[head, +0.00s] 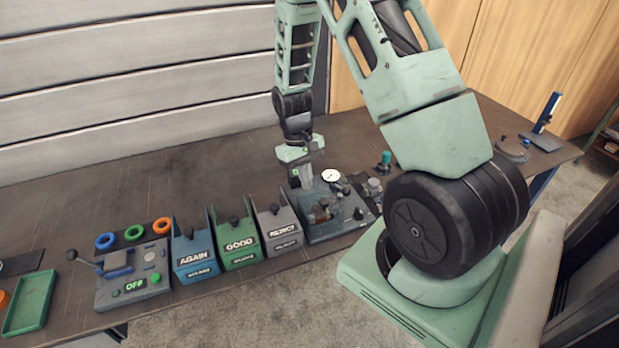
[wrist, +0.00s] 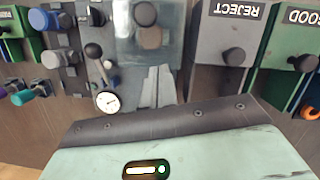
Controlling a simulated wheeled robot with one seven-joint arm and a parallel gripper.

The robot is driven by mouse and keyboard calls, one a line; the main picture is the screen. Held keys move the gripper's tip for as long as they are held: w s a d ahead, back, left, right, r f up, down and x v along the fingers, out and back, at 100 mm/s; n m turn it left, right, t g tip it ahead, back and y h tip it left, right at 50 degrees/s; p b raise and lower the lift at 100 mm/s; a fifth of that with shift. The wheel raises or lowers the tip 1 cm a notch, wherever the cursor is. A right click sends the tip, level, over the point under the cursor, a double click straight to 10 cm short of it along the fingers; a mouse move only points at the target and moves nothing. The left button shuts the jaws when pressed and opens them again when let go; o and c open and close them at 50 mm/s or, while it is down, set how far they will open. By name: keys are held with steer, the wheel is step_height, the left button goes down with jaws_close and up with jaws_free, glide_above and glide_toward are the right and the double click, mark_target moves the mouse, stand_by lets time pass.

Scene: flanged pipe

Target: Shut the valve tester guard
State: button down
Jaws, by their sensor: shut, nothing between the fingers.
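The valve tester (head: 350,226) is a dark grey bench unit with a round white gauge and brass-coloured fittings. In the wrist view the tester (wrist: 92,74) fills the top left of centre, with its gauge near my gripper. A clear, faintly tinted panel (wrist: 172,42), which looks like the guard, shows over the fittings; I cannot tell how far it is shut. My gripper (head: 307,184) points down at the tester's back left, beside the gauge. Its pale fingers (wrist: 158,82) are together with nothing between them. Whether they touch the guard is unclear.
Bins marked REJECT (head: 279,230), GOOD (head: 239,245) and AGAIN (head: 195,256) stand left of the tester. A switch box (head: 133,285) and coloured rings lie farther left. A teal-topped part (head: 385,160) stands behind right. The bench's back left is clear.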

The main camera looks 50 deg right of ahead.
steer(key=a+b+v, duration=0.1)
steer(key=b+v, duration=0.1)
steer(key=v, duration=0.8)
steer(key=a+r+n, duration=0.2)
steer(key=a, duration=0.8)
steer(key=s+a+r+n+t, duration=0.1)
steer(key=s+a+n, duration=0.3)
steer(key=s+a, duration=0.6)
steer(key=s+a+r+n+t, duration=0.1)
steer(key=s+a+r+n, duration=0.2)
steer(key=s+a, duration=0.7)
steer(key=shift+s+a+r+n+t+b, duration=0.3)
steer(key=shift+a+n+t, duration=0.1)
steer(key=shift+a+n, duration=0.15)
steer(key=shift+w, duration=0.1)
